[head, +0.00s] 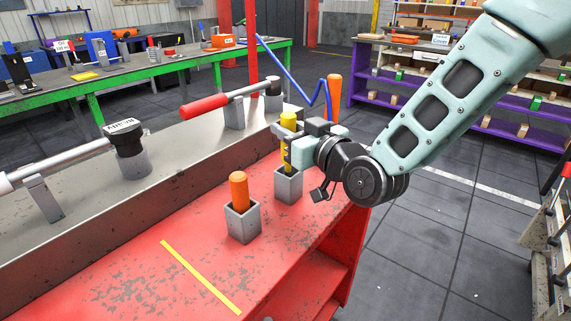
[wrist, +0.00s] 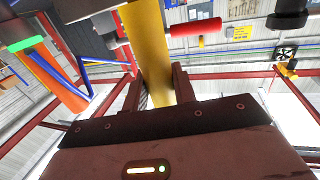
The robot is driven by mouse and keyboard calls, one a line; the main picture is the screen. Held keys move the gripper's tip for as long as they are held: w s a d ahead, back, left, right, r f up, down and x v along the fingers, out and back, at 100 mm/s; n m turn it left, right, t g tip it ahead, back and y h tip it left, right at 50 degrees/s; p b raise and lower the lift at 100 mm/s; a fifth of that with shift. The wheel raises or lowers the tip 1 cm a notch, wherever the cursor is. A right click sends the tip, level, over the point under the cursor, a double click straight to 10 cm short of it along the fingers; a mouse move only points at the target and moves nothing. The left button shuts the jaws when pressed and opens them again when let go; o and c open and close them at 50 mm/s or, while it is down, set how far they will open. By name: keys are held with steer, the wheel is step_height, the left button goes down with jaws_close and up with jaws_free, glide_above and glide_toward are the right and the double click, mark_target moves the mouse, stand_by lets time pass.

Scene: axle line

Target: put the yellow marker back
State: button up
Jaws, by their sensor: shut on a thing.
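The yellow marker (head: 289,121) is upright in the head view, directly over a grey square holder (head: 288,186) on the red bench. My gripper (head: 287,146) comes in from the right and is shut on the marker. In the wrist view the marker (wrist: 147,45) rises between the two fingers (wrist: 160,88). The fingers hide part of it in the head view. Its lower end is at the holder's mouth; I cannot tell how deep it sits.
An orange marker (head: 239,190) stands in another grey holder (head: 242,223) in front. A yellow strip (head: 200,276) marks the clear red bench top (head: 150,290). Another orange post (head: 334,92) stands behind my gripper.

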steer(key=shift+f, duration=3)
steer(key=shift+f, duration=0.2)
steer(key=o, duration=1)
steer(key=shift+r, duration=0.2)
